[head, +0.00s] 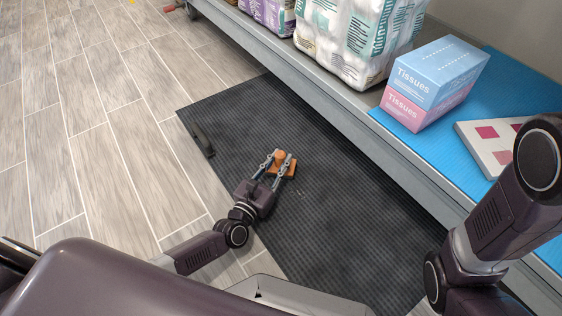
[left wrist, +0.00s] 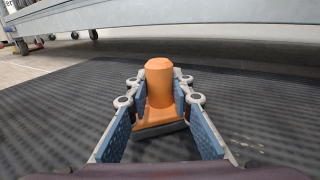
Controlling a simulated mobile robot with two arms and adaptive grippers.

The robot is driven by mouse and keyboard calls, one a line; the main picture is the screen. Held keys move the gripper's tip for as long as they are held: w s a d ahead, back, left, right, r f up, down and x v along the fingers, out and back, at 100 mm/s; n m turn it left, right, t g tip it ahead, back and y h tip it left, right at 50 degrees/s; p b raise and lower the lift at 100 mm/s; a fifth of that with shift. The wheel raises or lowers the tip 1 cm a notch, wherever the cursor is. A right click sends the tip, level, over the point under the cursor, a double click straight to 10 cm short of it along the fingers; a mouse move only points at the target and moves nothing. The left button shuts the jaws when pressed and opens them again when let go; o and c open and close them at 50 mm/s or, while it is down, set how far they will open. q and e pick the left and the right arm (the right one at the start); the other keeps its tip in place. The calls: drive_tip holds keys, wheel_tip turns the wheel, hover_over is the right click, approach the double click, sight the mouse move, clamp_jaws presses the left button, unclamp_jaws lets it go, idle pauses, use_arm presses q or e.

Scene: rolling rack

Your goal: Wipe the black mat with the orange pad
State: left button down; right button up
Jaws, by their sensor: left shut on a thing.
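The black mat (head: 330,215) lies on the floor in the head view, along the front of the rack. It also fills the lower part of the left wrist view (left wrist: 55,120). The orange pad (head: 288,170) has an upright orange handle, seen in the left wrist view (left wrist: 160,85). My left gripper (head: 278,160) is shut on this handle, one finger on each side. The pad's base is low over the mat; I cannot tell whether it touches. My right arm shows at the right edge of the head view, but its gripper is out of view.
The rack's low shelf (head: 370,155) runs along the mat's right side. It holds tissue boxes (head: 435,80), wrapped packs (head: 355,35) and a flat box with colored squares (head: 490,140). A dark bar-shaped thing (head: 203,140) lies at the mat's left edge. Wood-look floor at the left is clear.

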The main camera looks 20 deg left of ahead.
use_arm(q)
drive_tip(key=shift+r, duration=0.1)
drive_tip(key=shift+r+p, duration=2.5)
drive_tip(key=shift+r, duration=0.45)
drive_tip(key=shift+r+p, duration=1.2)
drive_tip(key=shift+r, duration=0.35)
drive_tip(key=shift+f, duration=0.1)
